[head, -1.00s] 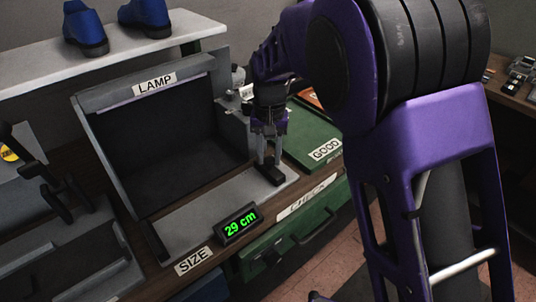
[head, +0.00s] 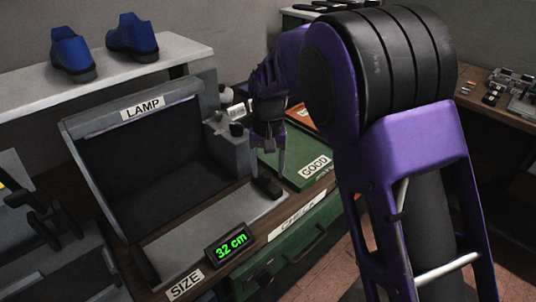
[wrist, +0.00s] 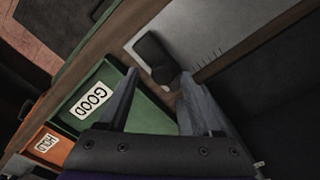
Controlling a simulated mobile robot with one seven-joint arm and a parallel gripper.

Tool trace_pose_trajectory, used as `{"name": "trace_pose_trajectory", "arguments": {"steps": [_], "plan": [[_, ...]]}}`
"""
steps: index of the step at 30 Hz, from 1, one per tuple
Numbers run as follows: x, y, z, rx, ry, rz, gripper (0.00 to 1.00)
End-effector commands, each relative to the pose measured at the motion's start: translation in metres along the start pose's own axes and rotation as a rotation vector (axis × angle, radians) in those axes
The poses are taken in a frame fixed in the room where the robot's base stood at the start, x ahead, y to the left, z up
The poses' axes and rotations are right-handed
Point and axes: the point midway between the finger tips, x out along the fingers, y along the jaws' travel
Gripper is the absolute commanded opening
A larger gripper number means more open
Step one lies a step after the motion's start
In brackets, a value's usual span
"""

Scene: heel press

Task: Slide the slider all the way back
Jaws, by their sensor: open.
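The slider (head: 266,187) is a small black block on the grey size plate (head: 213,232), near the plate's far right end. The green readout (head: 230,244) shows 32 cm. My gripper (head: 268,172) points down at the slider in the head view, its fingers slightly apart. In the wrist view, the open fingertips (wrist: 160,74) lie to either side of the slider's near end (wrist: 152,52). I cannot tell whether a finger touches it. The plate's ruled marks show beyond the slider in the wrist view.
The dark lamp box (head: 150,165) stands behind the plate. A green GOOD tray (head: 300,160) lies close to the right of my gripper, with an orange HOLD tray (wrist: 45,143) beside it. Blue shoes (head: 133,38) stand on the shelf. A black lever (head: 45,215) is at left.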

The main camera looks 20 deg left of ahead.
Motion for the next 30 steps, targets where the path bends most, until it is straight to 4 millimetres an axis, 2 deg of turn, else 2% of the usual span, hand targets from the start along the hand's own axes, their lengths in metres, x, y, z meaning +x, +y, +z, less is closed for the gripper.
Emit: {"name": "trace_pose_trajectory", "arguments": {"steps": [5, 15, 21, 25, 30], "plan": [[-0.026, 0.000, -0.001, 0.001, 0.005, -0.003, 0.66], [-0.109, 0.000, -0.001, 0.000, 0.006, -0.002, 0.66], [-0.149, 0.001, -0.001, 0.002, 0.005, -0.001, 0.66], [-0.165, 0.001, -0.001, 0.002, 0.004, -0.001, 0.66], [-0.172, 0.001, 0.000, 0.001, 0.002, 0.000, 0.66]]}}
